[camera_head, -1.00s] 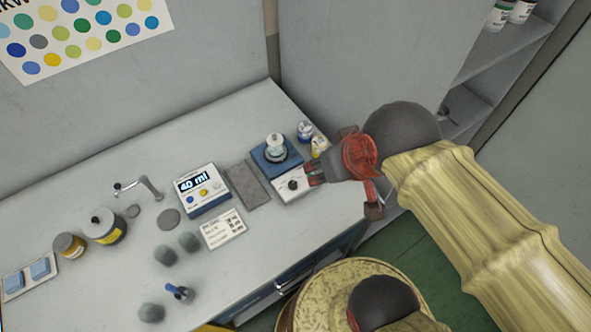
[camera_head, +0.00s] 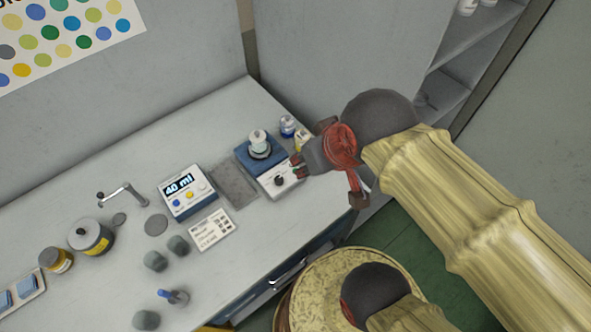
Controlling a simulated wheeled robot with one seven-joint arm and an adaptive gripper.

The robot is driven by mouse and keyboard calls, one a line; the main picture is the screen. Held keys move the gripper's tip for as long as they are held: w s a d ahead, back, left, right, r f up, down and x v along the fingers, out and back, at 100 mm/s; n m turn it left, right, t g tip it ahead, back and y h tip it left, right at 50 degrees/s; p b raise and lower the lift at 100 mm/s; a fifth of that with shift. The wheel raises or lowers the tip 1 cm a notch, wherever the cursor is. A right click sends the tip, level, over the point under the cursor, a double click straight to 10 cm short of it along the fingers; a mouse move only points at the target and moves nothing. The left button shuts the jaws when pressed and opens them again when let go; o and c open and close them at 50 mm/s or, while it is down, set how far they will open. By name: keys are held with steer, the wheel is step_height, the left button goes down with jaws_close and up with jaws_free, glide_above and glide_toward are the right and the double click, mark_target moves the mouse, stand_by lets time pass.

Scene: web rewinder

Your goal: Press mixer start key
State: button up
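The mixer (camera_head: 243,155) is a blue-topped unit with a white front panel (camera_head: 270,191), near the right end of the bench. A small white-capped jar (camera_head: 258,142) stands on its round plate. A black knob (camera_head: 280,181) shows on the panel. My gripper (camera_head: 298,166) comes in from the right, its fingertips over or just beside the panel's right part. Contact cannot be told. I cannot make out a start key; the fingers hide part of the panel. The fingertips are too small to tell whether they are open or shut; nothing is visibly held.
A white dispenser reading "40 ml" (camera_head: 187,196) stands left of a grey pad (camera_head: 234,186); a label card (camera_head: 213,230) lies in front. Small bottles (camera_head: 288,127) stand behind my gripper. Stoppers (camera_head: 155,261), jars (camera_head: 90,237) and a metal arm (camera_head: 123,194) occupy the left bench.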

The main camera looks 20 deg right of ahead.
jaws_close()
stand_by(1.4)
